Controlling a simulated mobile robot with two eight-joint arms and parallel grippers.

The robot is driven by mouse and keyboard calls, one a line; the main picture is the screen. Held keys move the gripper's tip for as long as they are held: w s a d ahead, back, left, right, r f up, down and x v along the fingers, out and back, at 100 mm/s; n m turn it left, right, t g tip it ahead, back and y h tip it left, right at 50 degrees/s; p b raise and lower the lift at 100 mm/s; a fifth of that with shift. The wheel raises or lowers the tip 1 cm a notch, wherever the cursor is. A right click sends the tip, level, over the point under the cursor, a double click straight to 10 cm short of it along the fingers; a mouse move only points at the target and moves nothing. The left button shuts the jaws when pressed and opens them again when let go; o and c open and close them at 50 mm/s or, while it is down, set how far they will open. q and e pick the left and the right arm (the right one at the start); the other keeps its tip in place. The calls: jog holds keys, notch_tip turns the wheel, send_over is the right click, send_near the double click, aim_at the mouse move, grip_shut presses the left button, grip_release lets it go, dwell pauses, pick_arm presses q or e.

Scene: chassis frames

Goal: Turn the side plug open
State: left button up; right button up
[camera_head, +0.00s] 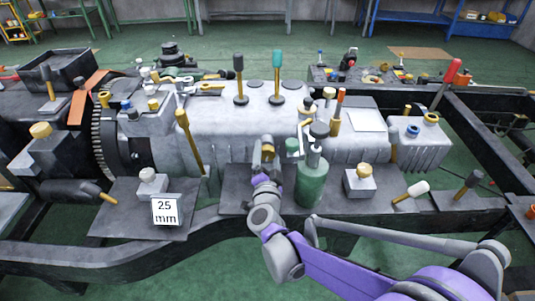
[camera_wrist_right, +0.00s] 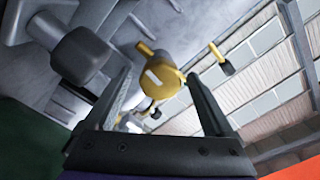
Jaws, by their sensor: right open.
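A round yellow plug (camera_wrist_right: 160,82) with a pale bar mark on its face shows in the right wrist view; I take it as the side plug. A yellow stub sticks out at its upper left. My right gripper (camera_wrist_right: 158,76) is open, with one finger on each side of the plug in that view. I cannot tell whether the fingers touch it. In the head view my right gripper (camera_head: 262,168) is at the near side of the grey gearbox (camera_head: 225,125), left of a green bottle. The plug is hard to make out there. My left gripper is not in view.
The green bottle (camera_head: 311,182) stands close to the right of my gripper. A 25 mm sign (camera_head: 165,211) is at the left. A grey block with a cream knob (camera_head: 364,170) is at the right. The black chassis rail (camera_head: 120,255) runs along the front.

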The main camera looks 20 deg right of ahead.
jog(key=p+v, duration=0.1)
jog(key=v, duration=0.9)
jog(key=shift+r, duration=0.1)
